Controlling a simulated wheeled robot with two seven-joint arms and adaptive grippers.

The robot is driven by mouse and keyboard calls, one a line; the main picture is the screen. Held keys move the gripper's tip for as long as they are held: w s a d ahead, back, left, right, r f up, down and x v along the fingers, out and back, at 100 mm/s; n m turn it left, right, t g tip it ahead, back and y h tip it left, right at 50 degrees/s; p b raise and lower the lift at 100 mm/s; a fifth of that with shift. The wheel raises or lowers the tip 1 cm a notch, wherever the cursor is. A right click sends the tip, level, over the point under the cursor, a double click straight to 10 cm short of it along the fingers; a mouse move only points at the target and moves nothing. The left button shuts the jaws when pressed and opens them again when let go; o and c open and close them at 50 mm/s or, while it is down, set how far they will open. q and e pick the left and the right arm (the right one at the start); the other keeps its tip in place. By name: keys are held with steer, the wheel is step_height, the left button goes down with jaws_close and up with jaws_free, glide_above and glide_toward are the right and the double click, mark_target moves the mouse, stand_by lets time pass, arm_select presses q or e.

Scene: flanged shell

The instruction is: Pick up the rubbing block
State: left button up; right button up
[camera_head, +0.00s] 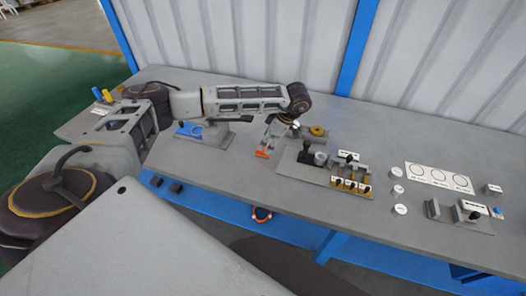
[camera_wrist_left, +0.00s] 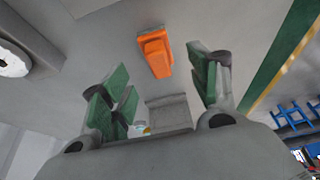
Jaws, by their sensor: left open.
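My right gripper is in neither view.
A grey fixture plate (camera_head: 313,173) with clamps and small parts lies right of the block. A brass ring (camera_head: 317,131) is behind it. A blue item (camera_head: 188,129) is to the left. White discs (camera_head: 396,171) and a marked white card (camera_head: 440,177) lie farther right.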

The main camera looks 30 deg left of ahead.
mark_target(263, 151)
arm_select(q)
steer(key=shift+s+a+f, duration=0.1)
steer(key=shift+a+f, duration=0.1)
steer(key=shift+f, duration=0.25)
steer(key=shift+p+x, duration=0.65)
steer(key=shift+x, duration=1.9)
steer(key=c, duration=1.2)
